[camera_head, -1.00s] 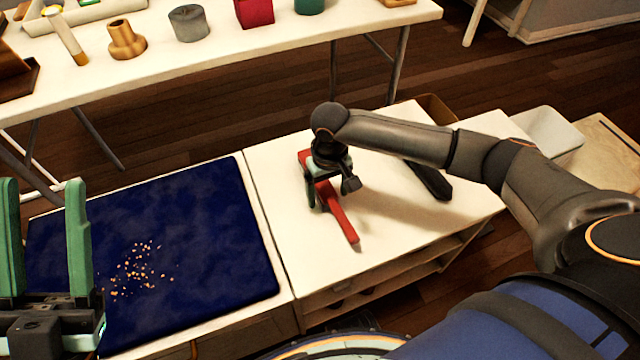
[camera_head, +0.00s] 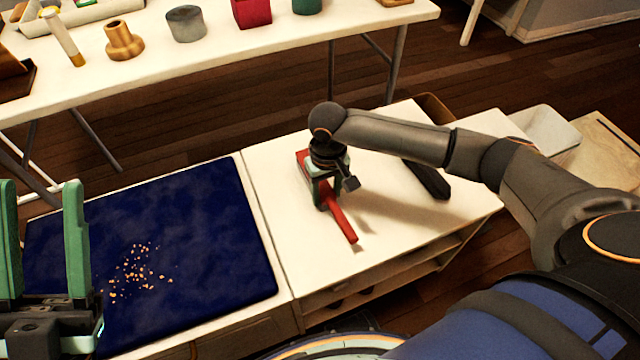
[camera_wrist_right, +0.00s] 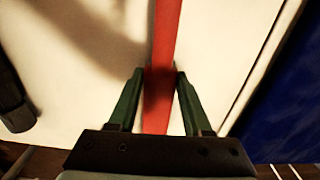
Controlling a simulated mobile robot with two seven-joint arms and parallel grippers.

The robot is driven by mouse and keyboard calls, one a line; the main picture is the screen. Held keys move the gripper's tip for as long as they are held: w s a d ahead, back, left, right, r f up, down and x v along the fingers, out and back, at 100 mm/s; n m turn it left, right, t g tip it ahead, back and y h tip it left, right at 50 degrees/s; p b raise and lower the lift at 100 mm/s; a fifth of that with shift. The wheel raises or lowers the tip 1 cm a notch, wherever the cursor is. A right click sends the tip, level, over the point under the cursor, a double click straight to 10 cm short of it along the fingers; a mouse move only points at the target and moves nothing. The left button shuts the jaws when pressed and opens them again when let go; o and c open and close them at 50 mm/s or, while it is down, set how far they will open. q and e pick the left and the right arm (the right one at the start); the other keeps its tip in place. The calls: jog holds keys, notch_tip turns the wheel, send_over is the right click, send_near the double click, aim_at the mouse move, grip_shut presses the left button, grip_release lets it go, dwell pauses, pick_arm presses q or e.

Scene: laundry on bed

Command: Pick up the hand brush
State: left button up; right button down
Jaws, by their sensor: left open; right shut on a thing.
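The hand brush (camera_head: 342,222) is red, with a long handle, and lies on the white bench top. Its wider end (camera_head: 303,158) is partly hidden behind my right gripper. My right gripper (camera_head: 325,195) points down over the brush and is shut on its handle. In the right wrist view the red handle (camera_wrist_right: 163,50) runs between the two green fingers of my right gripper (camera_wrist_right: 160,75). My left gripper (camera_head: 40,215) is open and empty at the left edge, apart from the brush.
A dark blue cushion (camera_head: 200,220) left of the brush carries scattered orange crumbs (camera_head: 135,272). A black object (camera_head: 428,180) lies on the bench right of the brush. A white table (camera_head: 230,50) with several objects stands behind. A pale bin (camera_head: 548,133) is at the right.

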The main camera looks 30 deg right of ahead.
aim_at(327, 195)
pick_arm(q)
jog(key=shift+r, duration=0.1)
pick_arm(e)
jog(key=shift+r, duration=0.15)
